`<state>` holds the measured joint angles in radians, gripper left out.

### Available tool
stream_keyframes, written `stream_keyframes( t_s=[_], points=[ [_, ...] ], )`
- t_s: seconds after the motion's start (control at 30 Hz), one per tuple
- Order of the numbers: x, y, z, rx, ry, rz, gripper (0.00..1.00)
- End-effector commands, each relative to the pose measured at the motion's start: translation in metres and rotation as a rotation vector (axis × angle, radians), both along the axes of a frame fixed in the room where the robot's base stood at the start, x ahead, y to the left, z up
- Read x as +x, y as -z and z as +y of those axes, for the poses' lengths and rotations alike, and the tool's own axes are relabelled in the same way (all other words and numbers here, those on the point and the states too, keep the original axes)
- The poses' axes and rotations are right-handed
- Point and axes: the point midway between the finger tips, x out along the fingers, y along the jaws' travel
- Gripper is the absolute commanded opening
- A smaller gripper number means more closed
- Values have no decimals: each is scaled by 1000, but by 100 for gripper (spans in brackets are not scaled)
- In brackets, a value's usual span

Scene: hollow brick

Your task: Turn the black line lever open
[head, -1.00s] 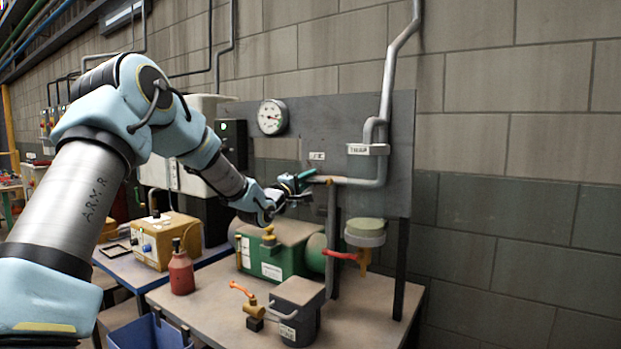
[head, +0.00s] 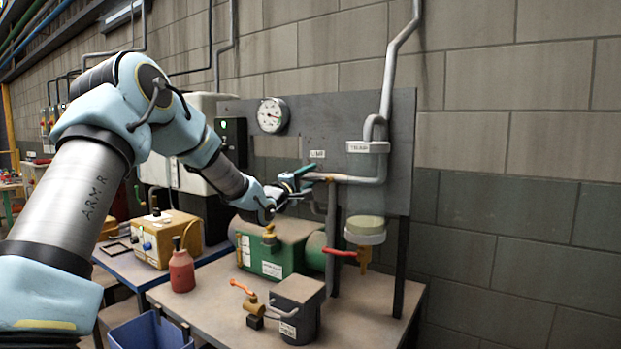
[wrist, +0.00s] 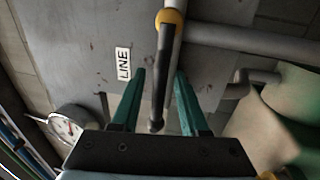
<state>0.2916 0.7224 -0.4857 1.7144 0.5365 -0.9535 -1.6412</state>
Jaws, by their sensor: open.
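The black line lever (wrist: 163,75) shows in the wrist view as a long dark bar. It runs from a brass-coloured collar (wrist: 171,19) on the pipe down towards my palm. My gripper (wrist: 161,73) is open, with one green finger on each side of the lever; I cannot tell if either touches it. A white LINE label (wrist: 123,63) is on the grey panel left of the lever. In the head view my gripper (head: 303,177) is at the left end of the horizontal pipe, and the lever cannot be made out there.
The grey panel (head: 400,150) carries a round gauge (head: 272,115) and a bent pipe (head: 387,75). Below are a red-handled valve (head: 340,252), a green machine (head: 285,245), an orange-handled valve (head: 245,292) and a red bottle (head: 181,270) on the bench (head: 365,320).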

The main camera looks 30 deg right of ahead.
Motion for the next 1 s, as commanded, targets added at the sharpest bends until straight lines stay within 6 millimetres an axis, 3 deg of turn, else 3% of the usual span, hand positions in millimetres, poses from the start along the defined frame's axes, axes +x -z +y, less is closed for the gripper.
stream_keyframes(
  t_s=[0.17, 0.63, 1.0],
  points=[
    [-4, 3, 9, 1, -1, -2, 44],
    [-44, 20, 81, 0, -1, -1, 44],
    [-52, 21, 93, 0, 0, 0, 44]
  ],
)
